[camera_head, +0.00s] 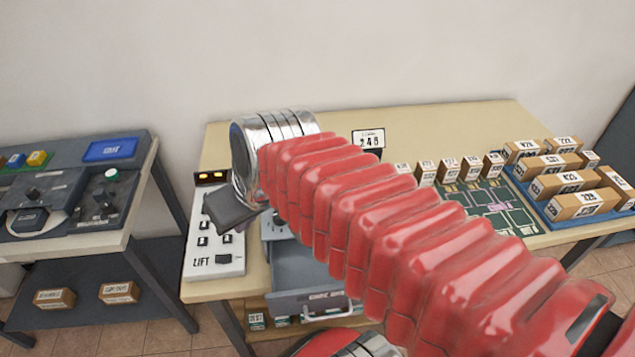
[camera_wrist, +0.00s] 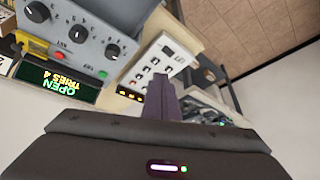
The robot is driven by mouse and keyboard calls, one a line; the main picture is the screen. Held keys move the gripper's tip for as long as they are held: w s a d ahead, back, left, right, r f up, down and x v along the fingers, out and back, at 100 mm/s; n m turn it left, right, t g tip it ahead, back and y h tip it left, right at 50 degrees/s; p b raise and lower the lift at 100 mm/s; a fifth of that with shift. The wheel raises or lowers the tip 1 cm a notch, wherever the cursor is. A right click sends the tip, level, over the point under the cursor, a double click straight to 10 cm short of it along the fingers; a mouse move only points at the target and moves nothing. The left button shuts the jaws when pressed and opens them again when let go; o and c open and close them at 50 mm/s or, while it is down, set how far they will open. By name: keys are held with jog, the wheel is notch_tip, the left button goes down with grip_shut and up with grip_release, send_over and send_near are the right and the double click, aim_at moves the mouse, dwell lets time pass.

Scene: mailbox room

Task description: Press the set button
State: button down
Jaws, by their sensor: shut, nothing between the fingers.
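In the wrist view a grey control box (camera_wrist: 85,35) has several black knobs, a red button (camera_wrist: 53,57) and a green button (camera_wrist: 102,75). The small lettering is too blurred to tell which one is the set button. A display (camera_wrist: 60,83) by the box reads OPEN, TRIES 4. My gripper (camera_head: 232,212) is shut and empty, over the white switch panel (camera_head: 217,262) marked LIFT. Its fingers also show in the wrist view (camera_wrist: 160,85), beside the box and apart from its buttons. In the head view my arm hides most of the box.
An open grey drawer (camera_head: 312,300) sticks out at the table's front. A number sign (camera_head: 368,139), a green board (camera_head: 490,205) and a blue tray (camera_head: 553,212) of cartons stand on the right. A separate console (camera_head: 70,195) stands left, across a gap.

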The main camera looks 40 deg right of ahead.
jog(key=w+d+m+t, duration=0.1)
jog(key=w+d+m, duration=0.2)
jog(key=d, duration=0.9)
jog(key=w+d+m+t, duration=0.2)
jog(key=d+m, duration=0.3)
jog(key=d, duration=0.8)
jog(key=shift+w+r+t, duration=0.2)
jog(key=shift+w+t, duration=0.1)
jog(key=shift+w, duration=0.35)
jog(key=shift+f, duration=0.15)
jog(key=shift+f, duration=4.3)
jog(key=shift+s+f, duration=0.1)
jog(key=shift+f, duration=0.7)
jog(key=shift+r, duration=0.9)
